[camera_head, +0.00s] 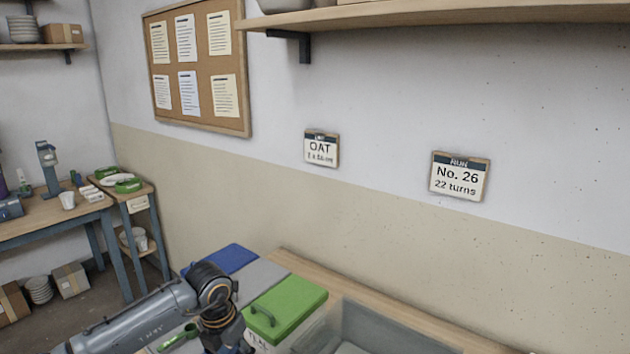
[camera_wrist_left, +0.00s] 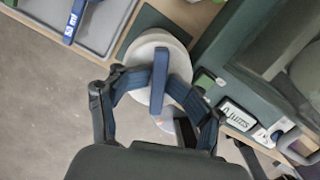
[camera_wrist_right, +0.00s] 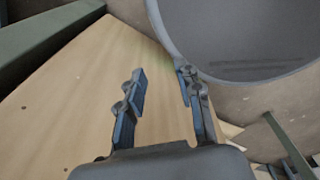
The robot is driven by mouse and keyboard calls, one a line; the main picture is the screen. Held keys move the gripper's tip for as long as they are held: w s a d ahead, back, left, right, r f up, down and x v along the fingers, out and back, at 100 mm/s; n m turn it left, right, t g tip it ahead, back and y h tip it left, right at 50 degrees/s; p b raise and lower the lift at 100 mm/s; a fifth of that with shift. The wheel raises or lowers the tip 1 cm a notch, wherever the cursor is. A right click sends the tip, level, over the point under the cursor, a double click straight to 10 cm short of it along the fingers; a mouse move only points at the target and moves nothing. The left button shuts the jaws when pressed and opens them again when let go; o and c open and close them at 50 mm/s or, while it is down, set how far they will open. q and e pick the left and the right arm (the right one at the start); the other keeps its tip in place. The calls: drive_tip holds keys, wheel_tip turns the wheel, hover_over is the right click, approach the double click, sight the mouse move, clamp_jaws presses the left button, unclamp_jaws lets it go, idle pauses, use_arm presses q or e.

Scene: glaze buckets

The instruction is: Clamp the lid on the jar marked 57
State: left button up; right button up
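No mark 57 is readable in any view, and I cannot make out a clamp. Contact is unclear.
A green lid with a handle (camera_head: 290,306), a blue panel (camera_head: 232,258) and a clear bin (camera_head: 380,330) lie on the bench. A grey tray (camera_wrist_left: 112,28) holds a blue 50 ml tool (camera_wrist_left: 75,20). Bare wood (camera_wrist_right: 70,105) lies beside my right gripper. A shelf (camera_head: 430,15) overhangs.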

use_arm(q)
drive_tip(key=shift+s+a+f, duration=0.15)
drive_tip(key=shift+f, duration=0.05)
